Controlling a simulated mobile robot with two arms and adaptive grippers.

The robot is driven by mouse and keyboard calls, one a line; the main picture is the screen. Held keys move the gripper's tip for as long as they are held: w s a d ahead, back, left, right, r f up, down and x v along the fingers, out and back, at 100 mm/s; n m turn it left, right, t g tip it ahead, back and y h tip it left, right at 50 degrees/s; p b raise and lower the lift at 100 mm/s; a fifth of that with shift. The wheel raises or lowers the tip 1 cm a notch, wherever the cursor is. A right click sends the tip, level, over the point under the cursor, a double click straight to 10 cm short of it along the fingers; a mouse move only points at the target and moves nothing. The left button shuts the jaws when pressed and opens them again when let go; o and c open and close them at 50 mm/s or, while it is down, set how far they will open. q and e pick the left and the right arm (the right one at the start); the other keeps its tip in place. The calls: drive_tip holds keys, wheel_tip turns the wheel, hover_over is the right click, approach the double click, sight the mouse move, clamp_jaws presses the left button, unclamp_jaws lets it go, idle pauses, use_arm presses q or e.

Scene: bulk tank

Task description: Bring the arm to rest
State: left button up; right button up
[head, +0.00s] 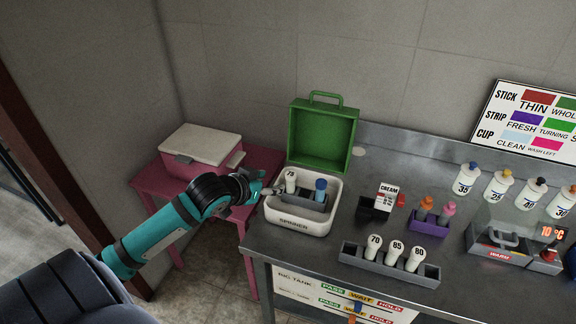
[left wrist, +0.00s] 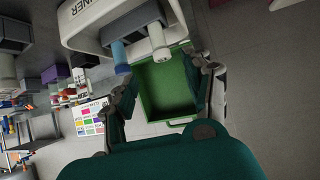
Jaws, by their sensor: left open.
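My left arm reaches in from the left in the head view. Its gripper (head: 272,188) is at the left rim of a white box (head: 298,225) with a raised green lid (head: 325,130). In the left wrist view the gripper (left wrist: 163,70) is open, with its fingers spread and nothing held between them. A white bottle marked 75 (head: 291,181) and a blue-capped bottle (head: 320,190) stand in a grey holder inside the box. The white bottle (left wrist: 158,45) shows just beyond the fingers in the wrist view; contact cannot be told. My right gripper is out of view.
A pink side table (head: 150,182) with a pale-lidded box (head: 202,145) stands left of the metal bench (head: 290,252). On the bench are a grey rack (head: 385,268) of white cups, a purple holder (head: 428,225), and a warmer (head: 500,245). Walls close off the back.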

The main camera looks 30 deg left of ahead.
use_arm(q)
drive_tip(key=s+d+f+m+g, duration=0.1)
drive_tip(key=s+d+f+g, duration=0.25)
drive_tip(key=s+d, duration=0.35)
drive_tip(key=s+d+f+g, duration=0.2)
drive_tip(key=s+d+f, duration=0.25)
drive_tip(key=s, duration=0.45)
drive_tip(key=s+d+f+m+g, duration=0.1)
drive_tip(key=s+d+f+g, duration=0.1)
drive_tip(key=s+d+f, duration=0.5)
wheel_tip(320, 180, down, 23)
drive_tip(key=s+a+g+b, duration=0.1)
drive_tip(key=s+a+g, duration=0.1)
drive_tip(key=s+a+f+b, duration=0.1)
drive_tip(key=s+a+f, duration=0.1)
drive_tip(key=s+f, duration=1.5)
drive_tip(key=shift+s+a+f+m+g, duration=0.15)
drive_tip(key=shift+a+f+m+g, duration=0.2)
drive_tip(key=shift+f, duration=0.4)
